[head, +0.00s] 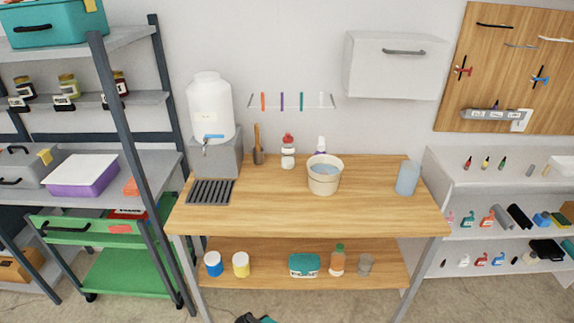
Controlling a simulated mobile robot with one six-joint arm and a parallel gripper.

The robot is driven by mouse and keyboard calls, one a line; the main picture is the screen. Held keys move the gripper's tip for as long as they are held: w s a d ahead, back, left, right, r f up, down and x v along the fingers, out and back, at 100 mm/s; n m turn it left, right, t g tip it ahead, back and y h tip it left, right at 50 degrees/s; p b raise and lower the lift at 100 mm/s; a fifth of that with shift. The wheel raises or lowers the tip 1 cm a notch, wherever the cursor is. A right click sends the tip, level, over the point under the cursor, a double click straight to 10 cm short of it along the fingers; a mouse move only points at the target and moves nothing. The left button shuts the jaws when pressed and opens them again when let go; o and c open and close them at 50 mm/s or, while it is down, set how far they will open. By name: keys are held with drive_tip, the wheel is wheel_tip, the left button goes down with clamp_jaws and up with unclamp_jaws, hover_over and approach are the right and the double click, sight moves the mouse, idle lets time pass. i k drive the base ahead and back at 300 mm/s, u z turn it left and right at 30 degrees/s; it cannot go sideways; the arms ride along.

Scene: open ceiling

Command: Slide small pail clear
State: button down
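The small pail (324,183) is a cream bucket standing upright on the wooden table (290,215), right of the middle and towards the back. Something light blue, like water, shows inside it. My gripper's fingers do not show. Only a small dark and teal piece, perhaps of my arm, shows at the bottom edge, well below the pail.
A white bottle with a red cap (288,152) stands left of the pail; a blue cup (407,178) stands near the table's right end. A water dispenser (211,110) and dark drip grate (211,192) are at the left. The table's front and the space between pail and cup are clear.

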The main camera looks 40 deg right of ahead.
sight(324, 171)
drive_tip(key=z, duration=0.15)
drive_tip(key=k, duration=0.2)
drive_tip(key=u, duration=1.85)
drive_tip(key=k, duration=1.05)
drive_tip(key=z, duration=0.7)
